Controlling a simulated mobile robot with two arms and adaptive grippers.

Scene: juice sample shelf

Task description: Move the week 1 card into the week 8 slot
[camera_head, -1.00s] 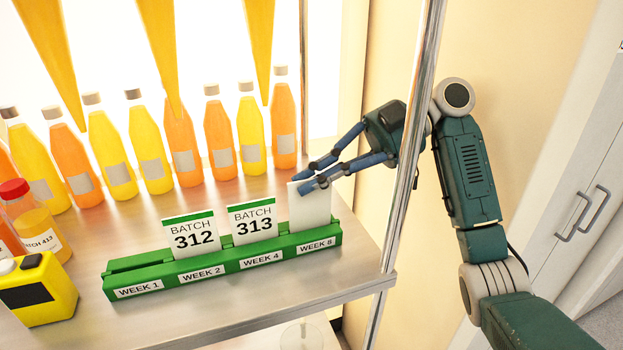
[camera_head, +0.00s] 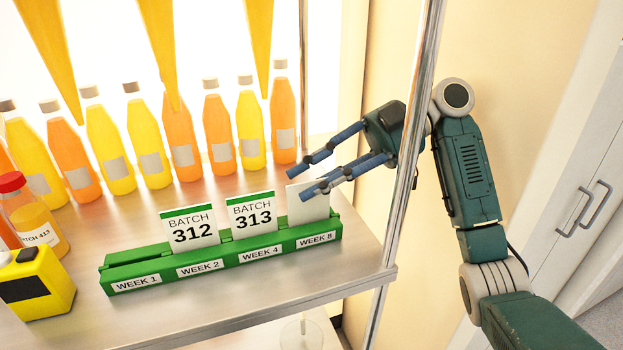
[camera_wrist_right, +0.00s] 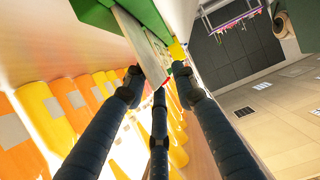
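A green card holder (camera_head: 160,262) on the shelf has slots labelled WEEK 1, WEEK 2, WEEK 4 and WEEK 8. A plain white card (camera_head: 309,208) stands slightly tilted in the WEEK 8 slot; no print shows on its visible face. The WEEK 1 slot holds no card. My right gripper (camera_head: 296,184) is at the card's upper edge with its fingers spread. In the right wrist view the fingers (camera_wrist_right: 158,88) are apart around the end of the card (camera_wrist_right: 142,45); whether one still touches it is unclear. My left gripper is out of view.
The BATCH 312 card (camera_head: 190,229) and BATCH 313 card (camera_head: 252,215) stand in the WEEK 2 and WEEK 4 slots. Several juice bottles (camera_head: 220,135) line the back. A yellow device (camera_head: 38,285) sits at left. A metal shelf post (camera_head: 412,140) stands before my right arm.

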